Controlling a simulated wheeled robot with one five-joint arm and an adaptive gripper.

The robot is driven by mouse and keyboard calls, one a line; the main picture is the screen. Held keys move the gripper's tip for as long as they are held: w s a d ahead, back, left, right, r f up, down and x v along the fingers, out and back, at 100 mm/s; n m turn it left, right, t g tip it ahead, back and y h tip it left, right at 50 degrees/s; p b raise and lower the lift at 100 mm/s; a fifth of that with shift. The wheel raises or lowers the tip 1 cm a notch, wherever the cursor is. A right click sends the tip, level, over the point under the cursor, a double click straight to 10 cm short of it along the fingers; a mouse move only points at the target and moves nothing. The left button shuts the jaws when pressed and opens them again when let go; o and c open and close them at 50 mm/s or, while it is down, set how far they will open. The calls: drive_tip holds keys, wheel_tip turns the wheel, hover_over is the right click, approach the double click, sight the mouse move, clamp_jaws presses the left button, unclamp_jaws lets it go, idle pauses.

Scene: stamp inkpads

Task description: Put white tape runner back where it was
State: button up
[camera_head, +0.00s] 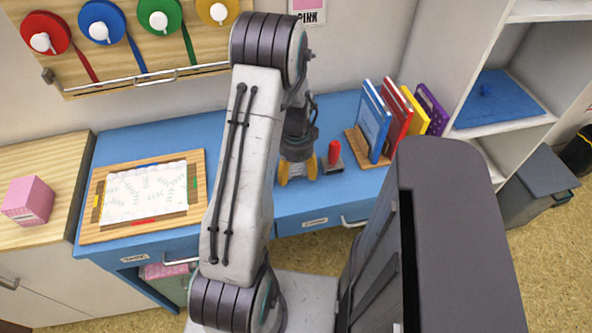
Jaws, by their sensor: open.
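I cannot pick out a white tape runner in the camera_head view; my arm hides part of the blue desk (300,203). My gripper (297,170), with yellow fingertips, hangs over the desk and points down. It is open, and I see nothing held between its fingers. A red-handled stamp (333,152) stands upright on the desk just right of my gripper.
A wooden frame with patterned paper (145,193) lies on the desk's left. Upright books (374,122) stand in a wooden holder to the right. A pink box (27,200) sits on the left cabinet. Colored tape reels (101,20) hang on the wall. White shelves (520,60) stand at right.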

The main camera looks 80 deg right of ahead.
wheel_tip(320, 180, up, 12)
drive_tip(key=shift+d+b, duration=0.15)
drive_tip(key=shift+b, duration=0.7)
drive_tip(key=shift+w+r, duration=0.1)
drive_tip(key=shift+r, duration=0.05)
drive_tip(key=shift+w+r, duration=0.15)
drive_tip(key=shift+w, duration=0.2)
drive_tip(key=w+a+r+n+h, duration=0.1)
drive_tip(key=w+a+r+n, duration=0.3)
drive_tip(key=w+a+n, duration=0.55)
drive_tip(key=w+a+r+n, duration=0.45)
drive_tip(key=w+a, duration=0.25)
drive_tip(key=w, duration=0.5)
drive_tip(key=s+a+n+t, duration=0.1)
drive_tip(key=a+n+t, duration=0.2)
drive_tip(key=a+n, duration=1.4)
drive_tip(key=shift+s+a+r+n+y, duration=0.2)
drive_tip(key=shift+a+n+y, duration=0.15)
drive_tip(key=shift+a, duration=2.6)
